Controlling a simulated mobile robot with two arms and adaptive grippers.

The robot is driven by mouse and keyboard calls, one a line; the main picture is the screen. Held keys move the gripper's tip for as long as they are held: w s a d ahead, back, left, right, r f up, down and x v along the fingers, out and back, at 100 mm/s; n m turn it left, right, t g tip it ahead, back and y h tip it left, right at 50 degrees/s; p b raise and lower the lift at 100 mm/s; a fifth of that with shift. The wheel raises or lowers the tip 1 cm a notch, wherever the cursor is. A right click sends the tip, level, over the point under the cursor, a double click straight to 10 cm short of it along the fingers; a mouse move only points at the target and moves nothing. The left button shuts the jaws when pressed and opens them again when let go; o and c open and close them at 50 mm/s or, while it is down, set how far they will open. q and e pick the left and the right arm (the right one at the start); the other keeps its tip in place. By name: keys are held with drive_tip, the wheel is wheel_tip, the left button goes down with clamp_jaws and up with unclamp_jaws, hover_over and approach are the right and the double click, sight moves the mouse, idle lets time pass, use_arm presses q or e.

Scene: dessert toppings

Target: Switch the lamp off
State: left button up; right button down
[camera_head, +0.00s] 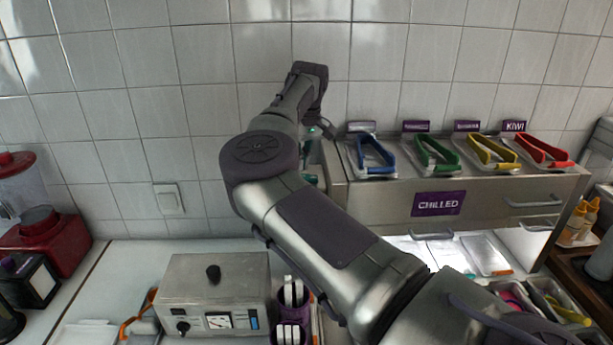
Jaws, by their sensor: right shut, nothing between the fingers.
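My right arm reaches in from the bottom right across the middle. Its gripper (325,131) is small and partly hidden behind my own wrist, by the left end of the chilled cabinet (390,196). It is shut with nothing between the fingers. A tiny green light shows beside it; I cannot tell what it belongs to. No lamp body is clearly visible, but bright light falls on the counter and trays (485,254) under the cabinet. A white switch plate (168,198) is on the tiled wall, left of my arm and apart from the gripper. My left gripper is not in view.
Blue, green, yellow and red tongs (545,150) lie on top of the cabinet. A metal box with a knob and dial (215,285) stands in front, beside purple holders (291,300). A red blender (45,240) stands at left. The counter behind the box is clear.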

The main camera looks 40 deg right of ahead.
drive_tip(key=shift+f+b, duration=0.7)
drive_tip(key=shift+f, duration=0.45)
idle(0.5)
drive_tip(key=shift+r, duration=0.1)
drive_tip(key=shift+r+p, duration=2.6)
drive_tip(key=shift+r, duration=0.9)
drive_tip(key=shift+f, duration=0.1)
